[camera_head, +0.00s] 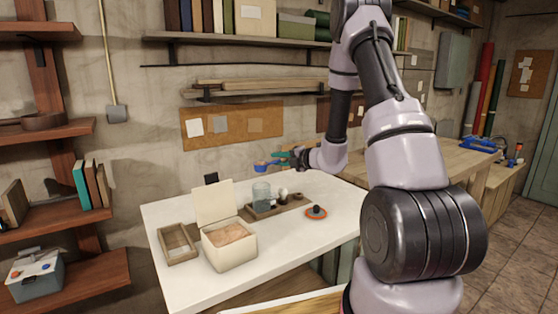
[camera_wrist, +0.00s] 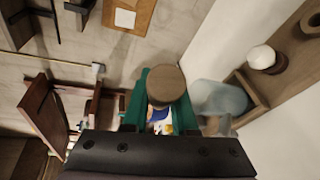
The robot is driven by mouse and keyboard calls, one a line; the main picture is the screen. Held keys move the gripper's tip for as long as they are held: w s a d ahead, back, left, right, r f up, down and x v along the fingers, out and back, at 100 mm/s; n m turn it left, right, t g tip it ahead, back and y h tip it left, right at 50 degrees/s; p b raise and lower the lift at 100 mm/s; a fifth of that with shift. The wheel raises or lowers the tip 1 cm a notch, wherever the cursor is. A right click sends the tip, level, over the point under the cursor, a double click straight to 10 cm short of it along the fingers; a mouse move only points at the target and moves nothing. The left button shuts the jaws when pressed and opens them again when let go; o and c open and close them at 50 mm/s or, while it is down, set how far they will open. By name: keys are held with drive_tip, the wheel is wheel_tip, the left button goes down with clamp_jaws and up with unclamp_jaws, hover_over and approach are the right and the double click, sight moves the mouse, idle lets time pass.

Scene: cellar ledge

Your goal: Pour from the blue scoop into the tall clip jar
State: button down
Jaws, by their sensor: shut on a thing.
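My gripper (camera_head: 284,158) is held above the back of the white table, with its green fingers pointing left. It is shut on the blue scoop (camera_head: 261,166), which sticks out beyond the fingertips. The jar also shows right of the fingers in the wrist view (camera_wrist: 220,98).
A cream box (camera_head: 231,252) with a raised lid and tan contents stands at the front, beside a shallow wooden box (camera_head: 178,258). A white-topped item (camera_head: 283,193) shares the jar's tray. The front right tabletop is clear.

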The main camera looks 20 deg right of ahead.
drive_tip(key=shift+f, duration=2.4)
drive_tip(key=shift+w+a+r, duration=0.1)
drive_tip(key=shift+a+r, duration=0.5)
drive_tip(key=shift+a, duration=0.2)
drive_tip(key=shift+w+d+f+m+g+y, duration=0.15)
drive_tip(key=shift+m+g, duration=0.15)
drive_tip(key=shift+m, duration=0.25)
drive_tip(key=shift+w+f+m+g+y, duration=0.15)
drive_tip(key=shift+m+g, duration=0.15)
drive_tip(key=shift+m, duration=0.3)
drive_tip(key=shift+d+f+m+g, duration=0.15)
drive_tip(key=shift+m+g, duration=0.15)
drive_tip(key=shift+m, duration=0.25)
idle(3.1)
